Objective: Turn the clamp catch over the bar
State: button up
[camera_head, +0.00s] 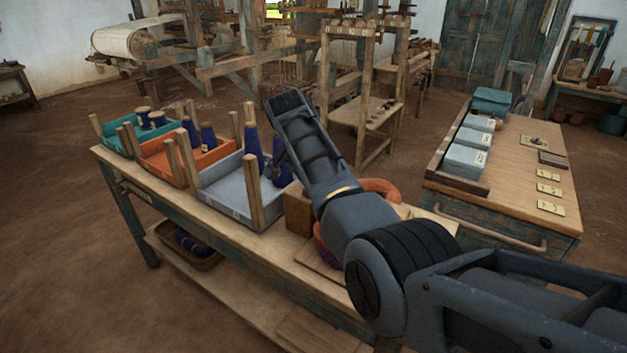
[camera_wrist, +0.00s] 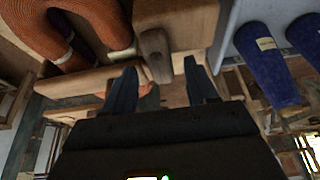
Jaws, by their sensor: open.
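In the wrist view my gripper (camera_wrist: 160,78) is open, with its two dark fingers apart and nothing held between them. A short, round-ended dark wooden piece (camera_wrist: 155,56) lies just beyond the gap between the fingertips; it looks like the clamp catch, but I cannot be sure. It sits against a brown wooden block (camera_wrist: 178,16). A pale wooden bar-like edge (camera_wrist: 80,82) runs left of the fingers; whether it is the bar I cannot tell. In the head view the brown block (camera_head: 298,211) shows beside my arm, which hides the catch and my fingertips.
An orange yarn skein (camera_wrist: 45,38) lies close left of the fingers. Orange (camera_head: 170,170) and teal (camera_head: 117,146) trays follow leftward on the bench. A second table (camera_head: 515,150) stands at right.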

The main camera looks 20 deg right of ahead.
jog(key=v, duration=0.6)
jog(key=shift+r+b, duration=0.25)
jog(key=shift+b, duration=0.05)
jog(key=shift+s, duration=0.1)
